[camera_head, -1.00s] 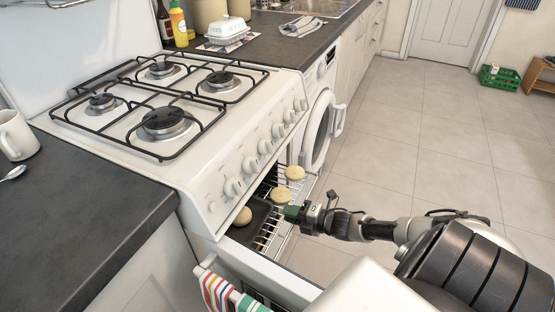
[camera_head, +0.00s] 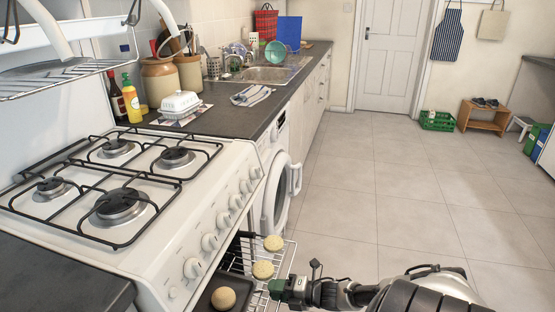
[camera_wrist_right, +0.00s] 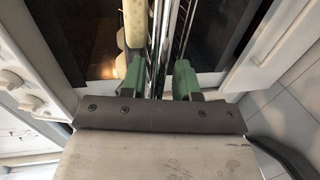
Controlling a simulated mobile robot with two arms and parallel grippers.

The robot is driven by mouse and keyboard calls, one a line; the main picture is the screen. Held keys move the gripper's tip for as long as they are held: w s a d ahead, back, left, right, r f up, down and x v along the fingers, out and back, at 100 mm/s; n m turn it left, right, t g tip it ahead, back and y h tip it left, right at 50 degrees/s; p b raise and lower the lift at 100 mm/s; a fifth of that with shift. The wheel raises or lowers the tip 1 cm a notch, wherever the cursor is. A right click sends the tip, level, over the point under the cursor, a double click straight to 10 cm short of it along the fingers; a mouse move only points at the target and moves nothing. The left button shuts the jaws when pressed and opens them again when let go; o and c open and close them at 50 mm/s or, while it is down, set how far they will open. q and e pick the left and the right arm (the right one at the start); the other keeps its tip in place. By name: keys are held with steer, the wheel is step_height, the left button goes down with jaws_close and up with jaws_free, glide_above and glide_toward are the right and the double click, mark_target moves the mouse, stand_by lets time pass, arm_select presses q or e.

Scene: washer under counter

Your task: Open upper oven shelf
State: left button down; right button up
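The upper oven shelf, a wire rack (camera_head: 286,262), sticks out of the open oven below the hob's knobs. Two round pale biscuits (camera_head: 263,270) lie on it. My right gripper (camera_head: 278,287) is at the rack's outer edge. In the right wrist view, its green fingers (camera_wrist_right: 160,80) are apart, one on each side of the rack's metal bars (camera_wrist_right: 163,40). Gaps seem to remain between fingers and bars, and I cannot tell whether they touch. My left gripper is not in view.
A dark tray (camera_head: 240,283) with another biscuit (camera_head: 223,299) is beside the rack. The white cooker (camera_head: 185,235) is at left, and the washer with its round door (camera_head: 278,190) stands just beyond. The tiled floor (camera_head: 410,210) at right is clear.

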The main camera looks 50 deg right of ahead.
steer(key=shift+o, duration=0.6)
steer(key=shift+s+f, duration=0.1)
steer(key=shift+f, duration=0.15)
steer(key=shift+r, duration=0.1)
steer(key=shift+r, duration=0.1)
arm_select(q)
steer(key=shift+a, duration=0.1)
